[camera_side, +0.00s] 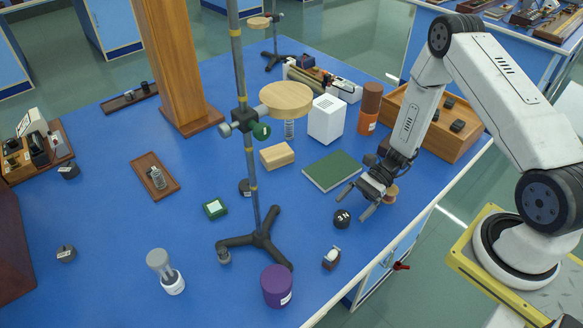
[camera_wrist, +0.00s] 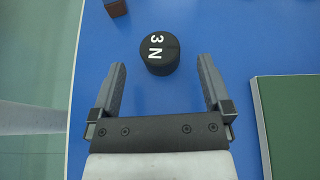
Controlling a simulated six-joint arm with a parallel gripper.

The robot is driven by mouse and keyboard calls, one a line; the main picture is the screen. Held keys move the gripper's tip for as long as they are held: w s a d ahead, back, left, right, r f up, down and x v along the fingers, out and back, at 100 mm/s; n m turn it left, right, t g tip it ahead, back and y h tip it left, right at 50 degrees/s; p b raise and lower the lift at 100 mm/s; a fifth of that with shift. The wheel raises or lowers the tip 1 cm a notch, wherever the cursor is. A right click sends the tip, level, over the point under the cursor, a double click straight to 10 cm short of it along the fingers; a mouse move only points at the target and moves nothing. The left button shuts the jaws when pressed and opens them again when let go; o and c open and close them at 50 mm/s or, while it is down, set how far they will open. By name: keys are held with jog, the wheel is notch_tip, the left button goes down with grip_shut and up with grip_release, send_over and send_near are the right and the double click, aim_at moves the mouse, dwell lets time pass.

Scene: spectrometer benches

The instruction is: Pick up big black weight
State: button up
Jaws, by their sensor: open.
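A round black weight (camera_side: 342,219) stands on the blue table near its front edge, marked in white; the wrist view shows this weight (camera_wrist: 160,65) reading "3 N". My gripper (camera_side: 352,204) is open and empty, its fingers pointing down toward the weight from above and right. In the wrist view my gripper (camera_wrist: 162,72) has its two fingertips spread to either side of the weight's near edge, with clear gaps and no contact visible.
A green book (camera_side: 332,170) lies close to my gripper; it also shows in the wrist view (camera_wrist: 293,125). A small wooden-brown block (camera_side: 332,257) stands near the weight. A retort stand (camera_side: 252,240) and purple cylinder (camera_side: 277,282) are left of it.

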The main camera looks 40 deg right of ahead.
aim_at(345, 214)
jog(key=shift+x, duration=2.15)
grip_shut()
